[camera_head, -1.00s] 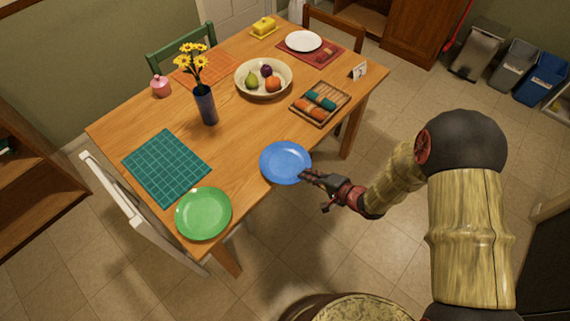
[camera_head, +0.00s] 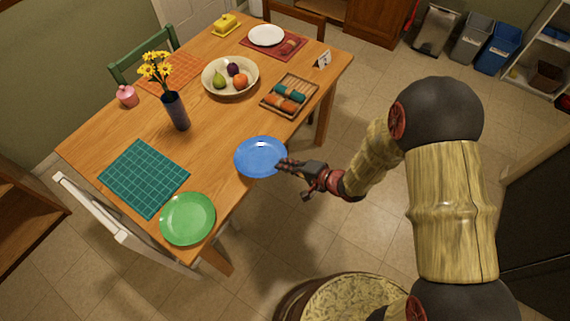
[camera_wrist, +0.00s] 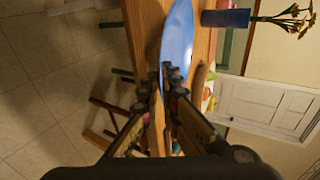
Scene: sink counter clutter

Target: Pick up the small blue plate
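The small blue plate (camera_head: 259,156) is round and shows at the table's near right edge in the head view. My gripper (camera_head: 281,165) reaches its right rim from the right. In the wrist view the plate (camera_wrist: 179,35) appears nearly edge-on, and its near rim meets my fingertips (camera_wrist: 166,76). The two fingers come close together, one on each side of the rim, and look shut on it. I cannot tell whether the plate is clear of the wooden table (camera_head: 222,180) or resting on it. The fingertips hide a little of the rim.
A green plate (camera_head: 187,219) and teal placemat (camera_head: 144,178) lie to the left. A tray of rolled cloths (camera_head: 289,95), a fruit bowl (camera_head: 230,77) and a flower vase (camera_head: 175,111) stand farther back. A white chair (camera_head: 115,220) is at the left. Floor is free right of the table.

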